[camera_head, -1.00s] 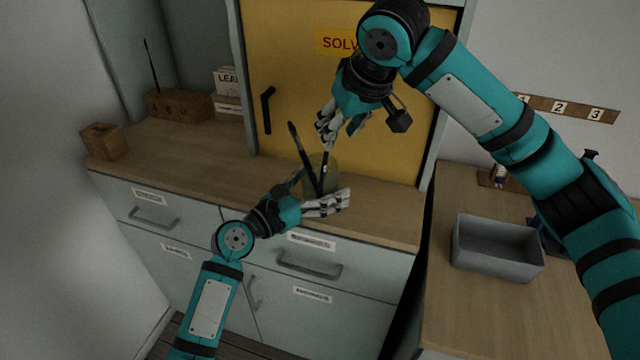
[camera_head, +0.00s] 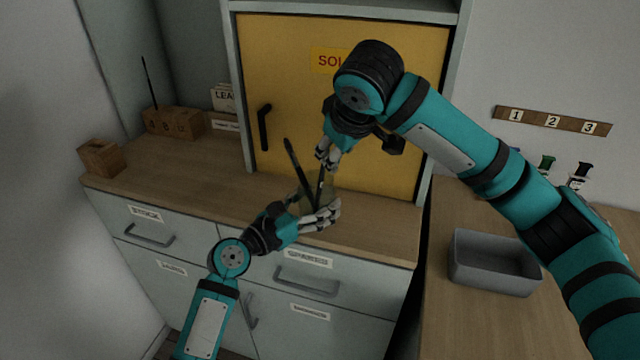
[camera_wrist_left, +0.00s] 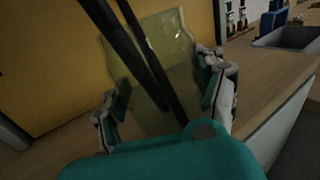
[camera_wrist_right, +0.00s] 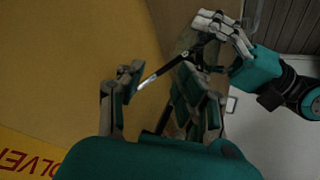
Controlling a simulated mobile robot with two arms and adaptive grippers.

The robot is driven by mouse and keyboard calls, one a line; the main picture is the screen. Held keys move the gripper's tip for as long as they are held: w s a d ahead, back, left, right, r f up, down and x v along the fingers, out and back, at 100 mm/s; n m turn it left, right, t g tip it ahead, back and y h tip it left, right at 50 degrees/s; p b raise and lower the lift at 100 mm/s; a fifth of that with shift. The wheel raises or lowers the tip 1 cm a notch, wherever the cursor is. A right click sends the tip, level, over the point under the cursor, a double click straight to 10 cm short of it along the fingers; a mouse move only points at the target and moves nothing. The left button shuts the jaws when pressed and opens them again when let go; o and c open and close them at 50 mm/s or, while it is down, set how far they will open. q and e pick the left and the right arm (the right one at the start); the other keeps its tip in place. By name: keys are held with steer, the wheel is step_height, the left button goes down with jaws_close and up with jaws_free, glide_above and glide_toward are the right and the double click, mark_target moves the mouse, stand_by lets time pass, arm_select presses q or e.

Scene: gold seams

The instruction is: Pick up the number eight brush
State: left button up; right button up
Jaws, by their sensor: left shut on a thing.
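A clear greenish jar (camera_wrist_left: 176,45) stands on the wooden counter with two dark brushes in it. One brush (camera_head: 295,164) leans up to the left; the other brush (camera_head: 321,183) rises under my right gripper. The brush near the right fingers has a pale mark (camera_wrist_right: 148,82), but I cannot read a number on it. My left gripper (camera_head: 318,216) is shut around the jar, with a finger on each side in the left wrist view. My right gripper (camera_head: 328,156) is above the jar, its fingers apart, with the brush's end between or near them.
The yellow cabinet door (camera_head: 390,130) stands close behind the jar. A slotted wooden block (camera_head: 173,122) with one thin upright brush and a small wooden box (camera_head: 101,157) are at the left. A grey tray (camera_head: 494,262) sits on the right bench below the numbered rack (camera_head: 552,121).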

steer(key=a+n+t+h, duration=0.1)
steer(key=n+t, duration=0.2)
steer(key=n, duration=0.4)
steer(key=s+a+n+t+h, duration=0.1)
steer(key=a+n+t+h, duration=0.1)
steer(key=n, duration=0.5)
steer(key=s+a+n+t+h, duration=0.1)
steer(key=n+t+h, duration=0.1)
steer(key=n+t, duration=0.3)
steer(key=shift+s+a+f+n, duration=0.1)
steer(key=shift+s+a+n, duration=0.05)
steer(key=shift+n, duration=1.05)
steer(key=w+n, duration=0.1)
steer(key=w+d, duration=0.1)
steer(key=w, duration=0.1)
steer(key=w+r+n, duration=0.1)
steer(key=w, duration=0.1)
steer(key=shift+d+n+t+h, duration=0.25)
steer(key=shift+n+t+h, duration=0.05)
steer(key=shift+t+h, duration=0.1)
steer(key=shift+x, duration=2.7)
steer(key=shift+f, duration=0.25)
jaws_close()
